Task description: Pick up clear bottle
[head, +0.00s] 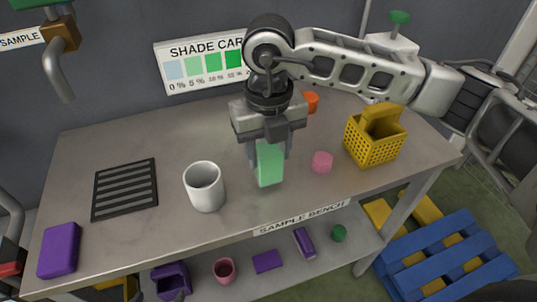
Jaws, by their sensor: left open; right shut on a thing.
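My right gripper (268,150) points down over the middle of the bench and is shut on a pale green, box-shaped item (270,168). The jaws cover its upper part, so I cannot tell whether it is a bottle. Its lower end is close to the bench top, and I cannot tell whether it touches. No colourless bottle shows elsewhere.
The bench (130,232) holds a white mug (204,187) left of the gripper, a pink piece (322,162) and a yellow basket (374,148) right. A black grate (124,189) and purple block (59,250) lie left. A blue pallet (440,262) is on the floor.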

